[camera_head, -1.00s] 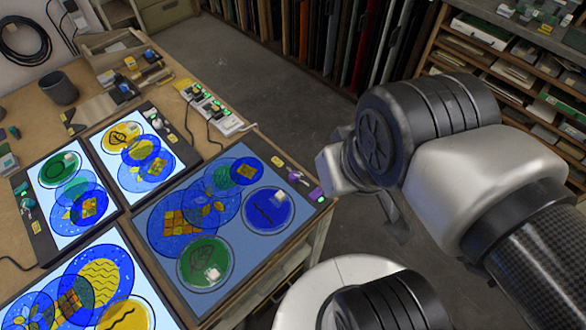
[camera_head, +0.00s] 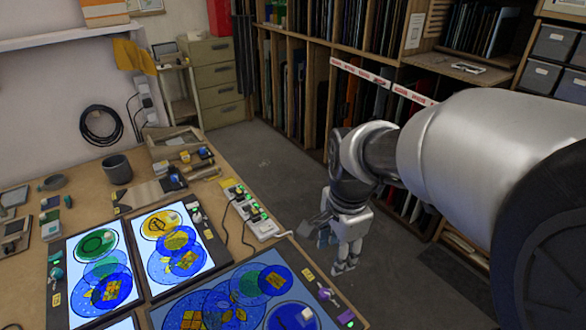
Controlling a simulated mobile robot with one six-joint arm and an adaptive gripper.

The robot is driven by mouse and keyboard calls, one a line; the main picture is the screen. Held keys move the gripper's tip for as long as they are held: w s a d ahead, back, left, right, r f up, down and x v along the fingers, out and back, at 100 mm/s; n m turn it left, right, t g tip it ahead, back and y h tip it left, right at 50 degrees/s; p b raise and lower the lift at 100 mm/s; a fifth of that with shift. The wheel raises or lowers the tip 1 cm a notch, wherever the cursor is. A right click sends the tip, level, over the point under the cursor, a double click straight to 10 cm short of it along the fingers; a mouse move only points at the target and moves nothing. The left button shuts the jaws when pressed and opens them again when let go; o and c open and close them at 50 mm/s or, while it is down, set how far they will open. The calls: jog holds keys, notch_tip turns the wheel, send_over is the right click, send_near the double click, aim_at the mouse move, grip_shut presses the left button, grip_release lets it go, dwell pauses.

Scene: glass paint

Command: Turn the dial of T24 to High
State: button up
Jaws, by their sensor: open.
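Several light panels lie on the workbench (camera_head: 25,290), each with coloured glass discs. The right panel (camera_head: 160,313) is dimmer and bluish; a purple dial (camera_head: 326,294) sits on its right edge beside a yellow tag. The upper panel (camera_head: 141,277) is bright, with a dial (camera_head: 197,218) on its right edge. The left panel (camera_head: 76,315) is bright, with a teal dial (camera_head: 57,272) on its left edge. The tags are too small to read, so I cannot tell which is T24. My gripper (camera_head: 340,268) is open and empty, pointing down, right of the bench in the picture.
A white power strip (camera_head: 262,229) with green lights and plugs lies at the bench's right edge. A dark cup (camera_head: 117,169) and small tools stand toward the back. Sheet racks (camera_head: 290,80) line the back. Open floor (camera_head: 265,160) lies between bench and racks.

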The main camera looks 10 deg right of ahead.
aim_at(323, 292)
jog(key=w+f+m+b, duration=0.1)
jog(key=f, duration=0.7)
jog(key=w+f+m+b, duration=0.2)
jog(key=f, duration=0.5)
jog(key=w+f+m+g+b, duration=0.1)
jog(key=f+m+b, duration=0.1)
jog(key=f, duration=0.6)
jog(key=shift+w+f, duration=0.3)
jog(key=shift+w, duration=0.05)
jog(key=shift+c, duration=0.3)
grip_shut()
